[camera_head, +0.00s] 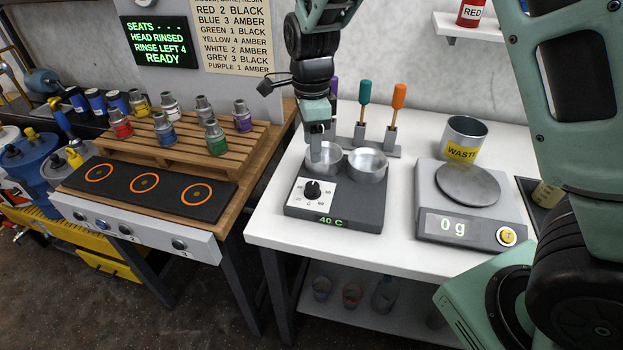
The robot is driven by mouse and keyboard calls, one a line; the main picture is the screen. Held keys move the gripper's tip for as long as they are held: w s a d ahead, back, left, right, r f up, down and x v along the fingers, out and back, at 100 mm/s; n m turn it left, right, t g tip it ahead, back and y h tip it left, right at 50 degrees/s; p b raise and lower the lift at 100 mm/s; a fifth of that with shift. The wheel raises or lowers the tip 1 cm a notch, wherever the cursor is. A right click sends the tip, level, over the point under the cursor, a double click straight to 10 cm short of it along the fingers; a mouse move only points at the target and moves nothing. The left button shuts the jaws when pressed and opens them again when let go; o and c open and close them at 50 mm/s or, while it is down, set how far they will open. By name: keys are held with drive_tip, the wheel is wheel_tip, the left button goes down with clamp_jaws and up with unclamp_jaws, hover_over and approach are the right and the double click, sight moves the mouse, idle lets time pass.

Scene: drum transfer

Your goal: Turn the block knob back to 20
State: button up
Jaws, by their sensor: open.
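The heating block (363,207) is a dark box on the white table. Its black knob (313,190) sits on a white dial plate at the front left, and the pointer looks roughly upward. The green display (333,221) below reads 40 C. Two metal cups, a left one (326,168) and a right one (367,164), sit in the top of the block. My gripper (316,156) points down over the left cup, above and behind the knob and apart from it. It is open, with nothing seen between the fingers; the finger gap is hard to make out.
A scale (462,228) reading 0 g stands right of the block, with a WASTE can (464,139) behind it. A rack (372,150) with coloured-handled tools stands behind the cups. A wooden pallet (185,160) with several small bottles is on the left bench. Table front is clear.

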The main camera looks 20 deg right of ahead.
sight(313, 185)
drive_tip(key=f, duration=0.7)
drive_tip(key=f+p, duration=0.1)
drive_tip(key=f, duration=0.3)
drive_tip(key=shift+s+f, duration=0.2)
drive_tip(key=shift+s, duration=0.05)
drive_tip(key=c, duration=1)
